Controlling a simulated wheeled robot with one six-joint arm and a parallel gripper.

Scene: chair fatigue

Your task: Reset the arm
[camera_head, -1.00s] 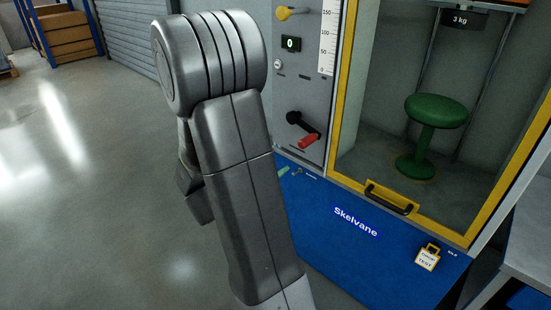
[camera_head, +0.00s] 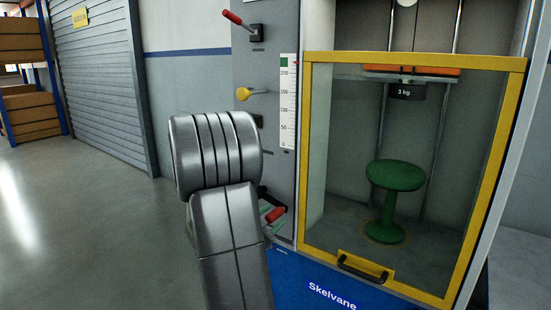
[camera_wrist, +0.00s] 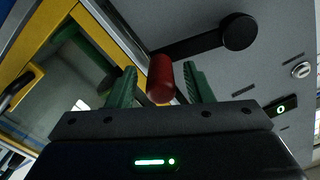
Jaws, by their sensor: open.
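My arm stands in front of the test machine, and my gripper (camera_wrist: 159,86) is open. In the wrist view its two green fingers lie on either side of the red crank grip (camera_wrist: 160,78), with a visible gap to each finger. I cannot tell how deep the grip sits between them. In the head view the red grip (camera_head: 275,214) shows beside my arm, with bits of green finger close to it. The black crank arm (camera_wrist: 200,42) runs to a round hub on the grey panel.
The panel has a red lever (camera_head: 233,17), a yellow lever (camera_head: 243,94) and a scale (camera_head: 288,100). To the right, a closed yellow-framed door (camera_head: 306,170) with a black handle (camera_head: 362,268) covers a green stool (camera_head: 394,175) and a 3 kg weight (camera_head: 407,92). Open floor lies left.

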